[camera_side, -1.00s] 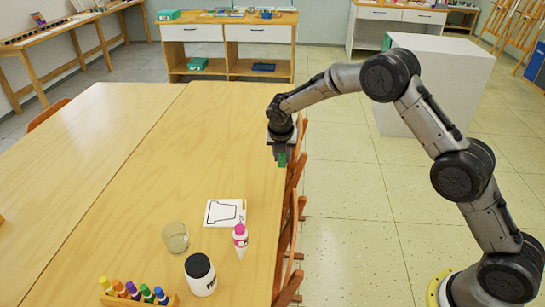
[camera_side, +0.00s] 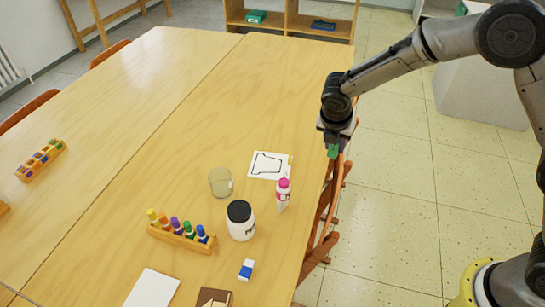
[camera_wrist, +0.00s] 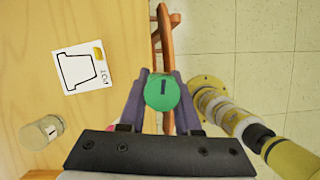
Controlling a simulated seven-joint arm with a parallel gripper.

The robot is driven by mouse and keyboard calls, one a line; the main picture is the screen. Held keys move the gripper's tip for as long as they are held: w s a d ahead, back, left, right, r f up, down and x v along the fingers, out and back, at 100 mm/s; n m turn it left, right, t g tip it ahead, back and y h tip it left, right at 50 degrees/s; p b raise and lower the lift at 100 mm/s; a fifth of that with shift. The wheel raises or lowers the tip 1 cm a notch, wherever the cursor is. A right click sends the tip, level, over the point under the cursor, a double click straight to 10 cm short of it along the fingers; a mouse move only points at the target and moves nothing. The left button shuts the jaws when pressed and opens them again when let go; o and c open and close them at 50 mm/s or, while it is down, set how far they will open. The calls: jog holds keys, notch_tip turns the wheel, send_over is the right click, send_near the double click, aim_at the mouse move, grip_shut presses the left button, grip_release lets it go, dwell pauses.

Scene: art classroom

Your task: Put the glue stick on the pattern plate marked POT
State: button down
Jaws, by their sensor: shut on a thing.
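My gripper (camera_side: 334,144) is shut on a green piece, which I take to be the glue stick (camera_side: 332,152). In the wrist view, the gripper (camera_wrist: 162,78) has a finger on each side of the glue stick's (camera_wrist: 163,97) round green end, which bears a dark mark. Most of the stick's length is hidden. The pattern plate (camera_side: 264,166) is a white square with a black pot outline, lying flat on the table. In the wrist view, the plate (camera_wrist: 72,72) shows small lettering and a yellow patch, left of my gripper. My gripper is apart from the plate, by the table's right edge.
A pink-capped white bottle (camera_side: 283,194) stands close by the plate. A clear glass (camera_side: 220,182), a black-lidded jar (camera_side: 240,220), a marker rack (camera_side: 183,237) and a blue-white eraser (camera_side: 246,269) are nearby. Wooden chairs (camera_side: 322,225) line the table's (camera_side: 250,90) right edge. The far tabletop is clear.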

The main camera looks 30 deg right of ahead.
jog(key=s+a+n, duration=0.1)
jog(key=s+a, duration=0.2)
jog(key=a, duration=0.3)
send_near(279, 170)
jog(key=shift+w+d+f+n+t, duration=0.15)
jog(key=shift+d+f, duration=0.15)
jog(key=shift+d, duration=0.2)
jog(key=shift+w+d+f+n+t, duration=0.15)
jog(key=shift+d+f, duration=0.15)
jog(key=shift+d, duration=0.2)
jog(key=shift+w+a+f, duration=0.1)
jog(key=shift+w+f, duration=0.05)
jog(key=shift+f, duration=0.2)
jog(key=shift+w+f, duration=0.1)
jog(key=shift+f, duration=1.4)
jog(key=shift+f, duration=0.15)
jog(key=c, duration=0.6)
grip_release()
